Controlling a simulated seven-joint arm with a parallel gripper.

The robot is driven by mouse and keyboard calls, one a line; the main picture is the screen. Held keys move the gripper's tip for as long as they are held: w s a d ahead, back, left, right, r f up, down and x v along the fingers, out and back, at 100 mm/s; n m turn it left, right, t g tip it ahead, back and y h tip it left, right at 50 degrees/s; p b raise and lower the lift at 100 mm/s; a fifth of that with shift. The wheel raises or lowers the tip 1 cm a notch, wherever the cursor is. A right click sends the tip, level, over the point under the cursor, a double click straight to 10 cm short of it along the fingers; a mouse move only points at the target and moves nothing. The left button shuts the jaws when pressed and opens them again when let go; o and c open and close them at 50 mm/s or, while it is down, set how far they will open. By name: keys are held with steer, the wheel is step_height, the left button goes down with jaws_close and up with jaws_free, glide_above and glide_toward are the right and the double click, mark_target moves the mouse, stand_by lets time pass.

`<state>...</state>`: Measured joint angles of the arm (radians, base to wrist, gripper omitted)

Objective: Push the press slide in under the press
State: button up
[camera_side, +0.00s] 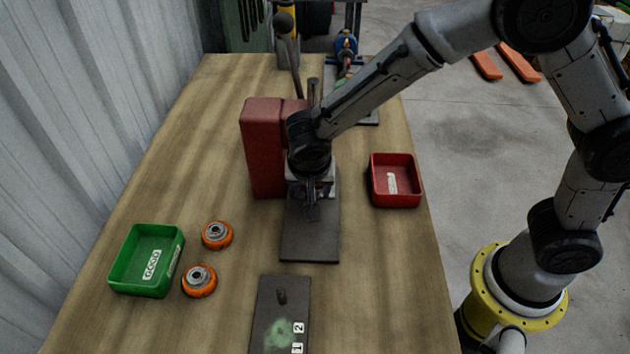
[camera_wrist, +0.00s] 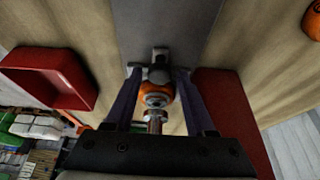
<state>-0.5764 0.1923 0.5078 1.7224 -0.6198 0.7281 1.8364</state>
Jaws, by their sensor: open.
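The red press (camera_side: 262,150) stands on the bench with its lever up. A dark grey plate (camera_side: 310,242) runs out from its foot towards the camera; it also shows in the wrist view (camera_wrist: 168,25). My gripper (camera_side: 312,205) is low over this plate, close in front of the press. In the wrist view my gripper (camera_wrist: 160,74) is open, its fingers either side of an orange part with a metal centre (camera_wrist: 157,93). A small grey metal piece (camera_wrist: 160,56) lies at the fingertips, probably the press slide. I cannot tell whether the fingers touch it.
A red bin (camera_side: 395,203) stands right of the press. A green bin (camera_side: 130,280) and two orange wheels (camera_side: 217,236) (camera_side: 199,281) are at the left. A dark plate with a peg and labels (camera_side: 266,325) lies in front. Bare bench lies between them.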

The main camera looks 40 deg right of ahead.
steer(key=shift+v, duration=2.25)
steer(key=shift+s, duration=0.2)
steer(key=s+d+r+n+y, duration=0.1)
steer(key=s+d+r+n, duration=0.1)
steer(key=s+d+r, duration=0.35)
steer(key=s+d+r+n+t+y, duration=0.1)
steer(key=s+d+r+n, duration=0.2)
steer(key=s+d, duration=0.2)
steer(key=s+d+r+n+t+y, duration=0.1)
steer(key=s+d+r+n, duration=0.3)
steer(key=s, duration=0.6)
steer(key=shift+d, duration=0.9)
